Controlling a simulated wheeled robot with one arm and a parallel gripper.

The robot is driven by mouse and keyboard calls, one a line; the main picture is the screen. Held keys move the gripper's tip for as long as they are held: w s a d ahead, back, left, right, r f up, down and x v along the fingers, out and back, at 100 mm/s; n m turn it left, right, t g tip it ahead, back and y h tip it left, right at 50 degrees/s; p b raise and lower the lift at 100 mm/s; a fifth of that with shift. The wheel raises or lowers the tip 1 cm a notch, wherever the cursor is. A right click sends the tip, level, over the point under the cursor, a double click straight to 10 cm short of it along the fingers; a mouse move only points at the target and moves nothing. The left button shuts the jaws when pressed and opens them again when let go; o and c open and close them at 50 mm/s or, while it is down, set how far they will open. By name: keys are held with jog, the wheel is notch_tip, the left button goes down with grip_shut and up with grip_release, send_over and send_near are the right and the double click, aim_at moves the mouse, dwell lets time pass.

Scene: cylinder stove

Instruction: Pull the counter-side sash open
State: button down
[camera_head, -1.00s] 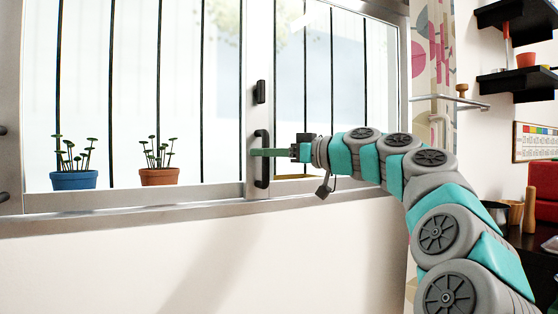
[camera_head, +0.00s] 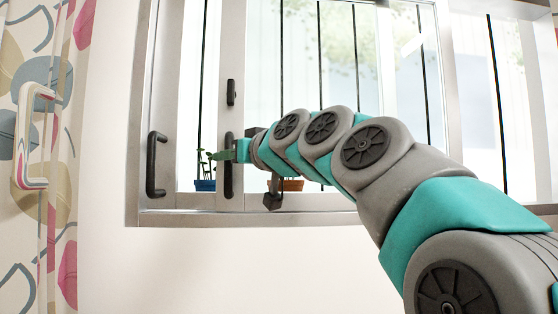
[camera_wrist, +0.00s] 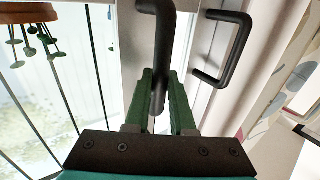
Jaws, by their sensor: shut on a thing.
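The sliding window sash (camera_head: 238,60) has a pale metal frame and a black vertical bar handle (camera_head: 228,178). My gripper (camera_head: 230,153) is shut on this handle; its green fingers reach past the bar to the left. In the wrist view, my gripper (camera_wrist: 160,76) has one green finger on each side of the black handle (camera_wrist: 161,45). The sash's right upright (camera_head: 440,60) stands well right of the handle, and the window continues beyond it. My arm hides the sash's lower right part.
A second black handle (camera_head: 153,165) is close on the left. A blue pot (camera_head: 205,186) and a terracotta pot (camera_head: 291,185) stand behind the glass. Bare wall (camera_head: 200,270) lies below the sill (camera_head: 180,218).

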jog(key=a+p, duration=0.1)
jog(key=a, duration=0.9)
jog(key=shift+s, duration=0.2)
jog(key=c, duration=0.8)
grip_release()
jog(key=shift+o, duration=0.2)
jog(key=shift+d, duration=0.1)
jog(key=v, duration=0.7)
jog(key=shift+s, duration=0.3)
jog(key=shift+d, duration=0.15)
